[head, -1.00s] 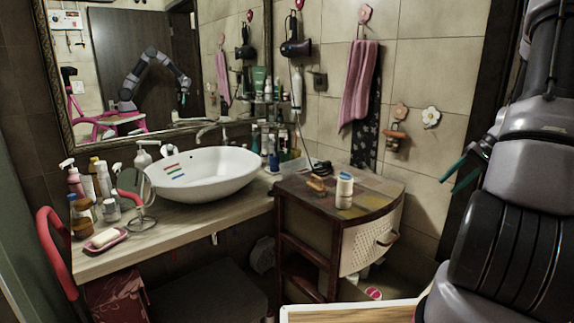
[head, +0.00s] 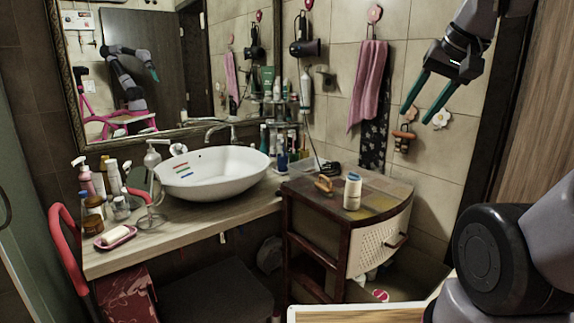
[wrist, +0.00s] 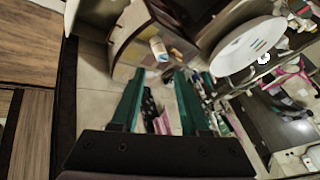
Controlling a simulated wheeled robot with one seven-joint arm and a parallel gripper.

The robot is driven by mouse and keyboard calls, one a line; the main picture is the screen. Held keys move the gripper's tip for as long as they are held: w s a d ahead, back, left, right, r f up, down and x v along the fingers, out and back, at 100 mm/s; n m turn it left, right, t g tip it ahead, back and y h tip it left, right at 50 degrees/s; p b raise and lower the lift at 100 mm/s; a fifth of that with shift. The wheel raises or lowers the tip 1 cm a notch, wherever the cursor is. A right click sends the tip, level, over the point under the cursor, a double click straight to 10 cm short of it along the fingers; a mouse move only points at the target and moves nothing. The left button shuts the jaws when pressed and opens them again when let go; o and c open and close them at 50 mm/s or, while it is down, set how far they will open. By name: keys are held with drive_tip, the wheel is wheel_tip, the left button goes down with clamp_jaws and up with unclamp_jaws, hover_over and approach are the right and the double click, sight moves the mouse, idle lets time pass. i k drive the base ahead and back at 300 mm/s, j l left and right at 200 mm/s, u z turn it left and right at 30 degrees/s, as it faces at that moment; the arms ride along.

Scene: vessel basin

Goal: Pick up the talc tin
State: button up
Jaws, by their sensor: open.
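The talc tin (head: 352,191) is a small cream cylinder with a blue cap. It stands upright on top of the small brown cabinet (head: 390,242), near the middle of its top. It also shows in the wrist view (wrist: 159,49), beyond the fingertips. My gripper (head: 421,116) has two green fingers spread apart with nothing between them. It hangs in the air above and to the right of the tin, clear of it. In the wrist view my gripper (wrist: 160,75) is also open and empty.
A wooden-handled brush (head: 324,184) and a dark object (head: 330,168) lie on the cabinet near the tin. The white basin (head: 215,172) and counter (head: 190,225) stand to the left. A pink towel (head: 368,85) hangs on the wall behind. Several bottles (head: 283,150) crowd the counter's back corner.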

sight(353, 196)
drive_tip(key=k+j+z, duration=0.25)
drive_tip(key=j+z, duration=0.15)
drive_tip(key=k+j+z, duration=0.3)
drive_tip(key=z, duration=0.15)
drive_tip(key=k+j+z, duration=0.4)
drive_tip(key=i, duration=0.05)
